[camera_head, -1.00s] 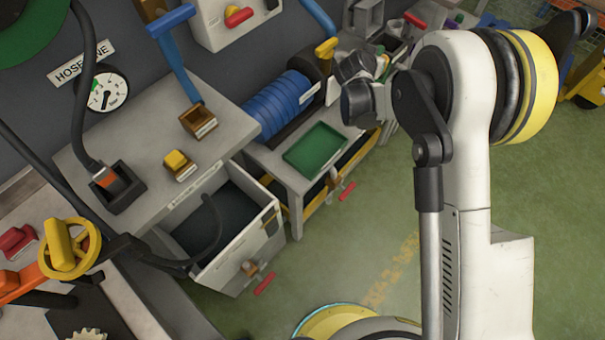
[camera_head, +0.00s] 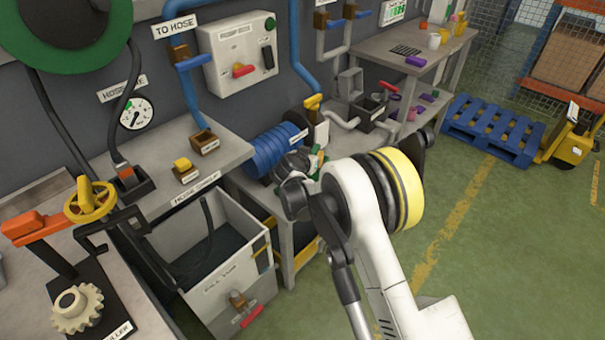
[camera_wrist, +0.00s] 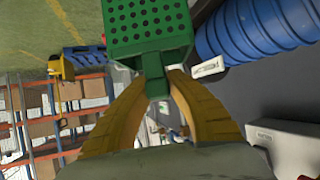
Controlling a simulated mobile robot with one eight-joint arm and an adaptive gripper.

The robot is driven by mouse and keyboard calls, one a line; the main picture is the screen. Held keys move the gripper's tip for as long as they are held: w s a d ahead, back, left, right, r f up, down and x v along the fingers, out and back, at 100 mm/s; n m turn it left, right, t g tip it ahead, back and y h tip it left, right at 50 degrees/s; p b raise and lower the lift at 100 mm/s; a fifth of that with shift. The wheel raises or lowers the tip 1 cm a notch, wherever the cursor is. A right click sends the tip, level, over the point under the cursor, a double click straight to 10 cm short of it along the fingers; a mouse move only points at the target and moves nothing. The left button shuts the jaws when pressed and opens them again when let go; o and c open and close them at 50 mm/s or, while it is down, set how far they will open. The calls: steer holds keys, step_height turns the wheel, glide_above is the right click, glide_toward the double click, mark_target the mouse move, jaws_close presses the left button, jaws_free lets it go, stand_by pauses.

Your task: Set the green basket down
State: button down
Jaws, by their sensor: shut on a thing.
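The green basket (camera_wrist: 150,30) has a perforated face and shows at the top of the wrist view. My gripper (camera_wrist: 158,78) is shut on a narrow green part of it between its two yellow fingers. In the head view only small bits of green (camera_head: 316,160) show beside my gripper, behind my arm. My gripper is over the low bench right of the open drawer. The wrist view does not clearly show any surface touching the basket.
The open grey drawer (camera_head: 215,275) juts out at lower left. A blue pallet (camera_head: 492,130) stands on the floor at right.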

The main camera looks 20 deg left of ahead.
steer(key=a, duration=0.1)
steer(key=a+f, duration=0.1)
steer(key=a+f+b, duration=0.1)
steer(key=shift+w+a+f, duration=0.15)
steer(key=shift+w+a, duration=0.15)
steer(key=shift+w, duration=0.05)
step_height(320, 180, down, 4)
steer(key=shift+f+b, duration=0.1)
steer(key=shift+b, duration=1.05)
steer(key=shift+r, duration=0.2)
steer(key=c, duration=1.4)
jaws_free()
steer(key=shift+f, duration=0.2)
steer(key=shift+s+r, duration=0.15)
steer(key=shift+r, duration=0.1)
steer(key=p+v, duration=0.4)
steer(key=v, duration=0.7)
steer(key=shift+s, duration=0.4)
steer(key=shift+r, duration=0.15)
